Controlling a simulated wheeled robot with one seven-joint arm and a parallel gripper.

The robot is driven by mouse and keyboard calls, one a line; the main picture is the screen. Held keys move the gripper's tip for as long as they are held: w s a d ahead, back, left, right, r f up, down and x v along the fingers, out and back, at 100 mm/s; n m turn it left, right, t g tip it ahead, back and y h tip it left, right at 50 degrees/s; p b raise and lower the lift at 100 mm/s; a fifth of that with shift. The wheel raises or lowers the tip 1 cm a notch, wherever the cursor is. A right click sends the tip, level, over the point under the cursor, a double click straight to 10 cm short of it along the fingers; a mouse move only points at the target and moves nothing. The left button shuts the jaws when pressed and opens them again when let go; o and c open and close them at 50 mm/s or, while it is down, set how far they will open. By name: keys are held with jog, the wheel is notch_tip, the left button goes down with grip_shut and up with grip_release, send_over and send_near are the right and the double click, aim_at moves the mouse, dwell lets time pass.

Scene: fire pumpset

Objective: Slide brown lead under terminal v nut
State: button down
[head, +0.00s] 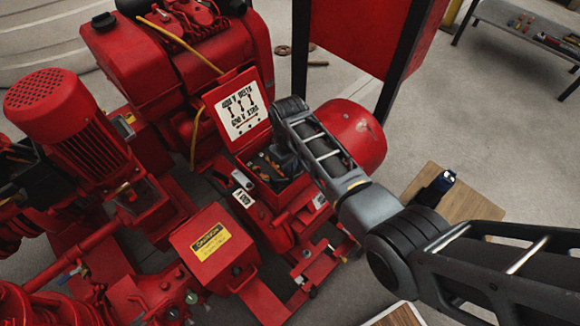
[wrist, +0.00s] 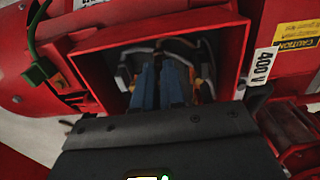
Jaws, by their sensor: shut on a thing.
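The open red terminal box (head: 240,163) sits on the motor in the head view, and its red rim (wrist: 165,25) frames the upper middle of the wrist view. Grey, white and orange-brown leads (wrist: 197,85) lie inside. My gripper (wrist: 160,75) reaches down into the box with its two blue-grey fingers close together. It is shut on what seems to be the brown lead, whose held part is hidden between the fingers. In the head view my gripper (head: 283,160) is over the right part of the box. The terminal V nut is too small and dark to make out.
The raised lid (head: 240,105) with a wiring diagram stands behind the box. A red caution-labelled box (head: 213,248) is in front. A dark post (head: 402,70) and red panel rise behind my arm. In the wrist view, a green lead (wrist: 35,45) passes outside the left wall.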

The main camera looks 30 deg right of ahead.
jog(key=shift+w+a, duration=0.1)
jog(key=shift+w, duration=0.25)
jog(key=c, duration=0.8)
grip_release()
jog(key=shift+r, duration=0.15)
notch_tip(320, 180, up, 9)
jog(key=p, duration=0.8)
dwell(0.7)
